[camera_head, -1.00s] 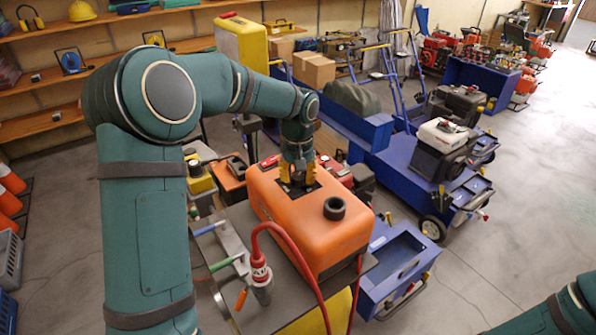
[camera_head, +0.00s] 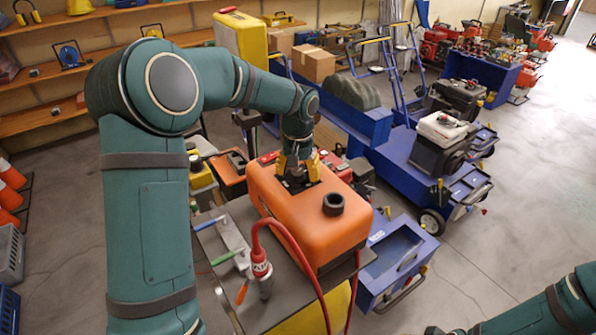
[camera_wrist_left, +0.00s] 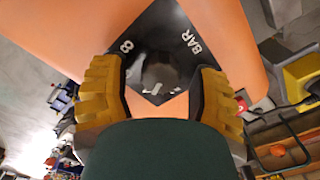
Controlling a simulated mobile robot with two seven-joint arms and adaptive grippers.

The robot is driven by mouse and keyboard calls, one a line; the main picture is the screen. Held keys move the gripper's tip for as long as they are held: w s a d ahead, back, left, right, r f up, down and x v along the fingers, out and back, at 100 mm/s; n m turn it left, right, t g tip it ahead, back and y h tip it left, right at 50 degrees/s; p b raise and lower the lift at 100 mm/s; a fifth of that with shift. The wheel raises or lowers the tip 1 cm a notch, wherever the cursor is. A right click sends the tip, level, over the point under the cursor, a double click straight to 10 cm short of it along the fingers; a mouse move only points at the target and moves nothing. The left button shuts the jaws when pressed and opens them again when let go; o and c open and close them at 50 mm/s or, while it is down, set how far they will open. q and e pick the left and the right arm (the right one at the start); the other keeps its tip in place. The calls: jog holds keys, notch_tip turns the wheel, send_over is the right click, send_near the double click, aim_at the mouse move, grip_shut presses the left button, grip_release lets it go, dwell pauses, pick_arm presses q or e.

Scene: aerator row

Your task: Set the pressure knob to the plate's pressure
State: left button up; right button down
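The orange machine (camera_head: 305,220) has a black dial plate (camera_head: 290,186) set in its top. In the left wrist view the dial plate (camera_wrist_left: 178,25) carries a white "8", "BAR" and small white marks near its lower edge. A dark round knob (camera_wrist_left: 160,72) sits in its middle; its pointer setting is not readable. My left gripper (camera_head: 299,172) is over the plate, its yellow fingers on either side of the knob with gaps, open (camera_wrist_left: 160,95). My right gripper (camera_head: 436,330) barely shows at the bottom edge. I cannot make out a separate pressure plate.
A black cap (camera_head: 333,204) stands on the machine's top. A red hose with a metal fitting (camera_head: 262,272) rises in front. Tools with blue and green handles (camera_head: 222,258) lie on the grey top to the left.

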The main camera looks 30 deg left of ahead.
aim_at(298, 171)
pick_arm(q)
jog(key=shift+r, duration=0.1)
notch_tip(298, 171, up, 12)
dwell(0.7)
dwell(0.4)
